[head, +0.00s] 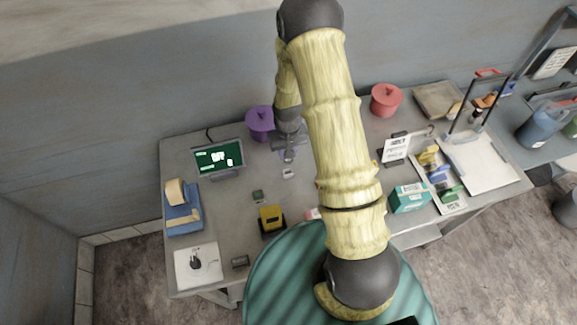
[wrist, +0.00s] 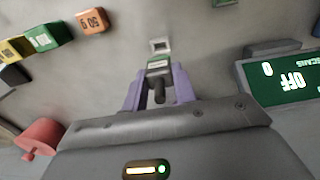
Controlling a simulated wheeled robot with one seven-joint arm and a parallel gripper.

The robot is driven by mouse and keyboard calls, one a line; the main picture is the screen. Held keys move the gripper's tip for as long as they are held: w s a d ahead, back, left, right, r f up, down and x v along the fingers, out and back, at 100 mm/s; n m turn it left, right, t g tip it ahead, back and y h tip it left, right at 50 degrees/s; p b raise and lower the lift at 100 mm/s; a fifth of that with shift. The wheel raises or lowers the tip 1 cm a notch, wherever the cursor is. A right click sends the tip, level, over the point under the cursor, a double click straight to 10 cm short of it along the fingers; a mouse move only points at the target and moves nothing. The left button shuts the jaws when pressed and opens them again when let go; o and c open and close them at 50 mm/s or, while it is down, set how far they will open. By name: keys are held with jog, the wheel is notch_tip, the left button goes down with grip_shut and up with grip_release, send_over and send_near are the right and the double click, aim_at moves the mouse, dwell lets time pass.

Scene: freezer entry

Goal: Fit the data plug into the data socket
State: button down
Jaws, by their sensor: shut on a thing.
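My gripper (head: 289,156) hangs over the middle of the table in the head view, beside my arm. In the wrist view its purple fingers (wrist: 158,88) are shut on the data plug (wrist: 159,65), a small green block with a pale face and a dark cable end towards the camera. The data socket (wrist: 160,45), a small white square frame with a dark opening, lies just beyond the plug and roughly in line with it. It appears as a small white piece (head: 288,174) in the head view. Whether plug and socket touch cannot be told.
A monitor (head: 218,158) stands left of the gripper, a purple pot (head: 260,123) behind it. A small green block (head: 257,195) and a yellow-and-black item (head: 271,219) lie nearer me. A red pot (head: 386,99) and teal box (head: 408,198) stand right of my arm.

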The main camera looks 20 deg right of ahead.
jog(key=shift+r, duration=0.3)
jog(key=shift+w+f+b, duration=0.2)
jog(key=shift+w+b, duration=0.05)
jog(key=shift+b, duration=0.15)
jog(key=w+r+m+b, duration=0.2)
jog(key=w+b, duration=0.4)
jog(key=b, duration=0.3)
jog(key=shift+m, duration=0.7)
jog(key=shift+a, duration=0.1)
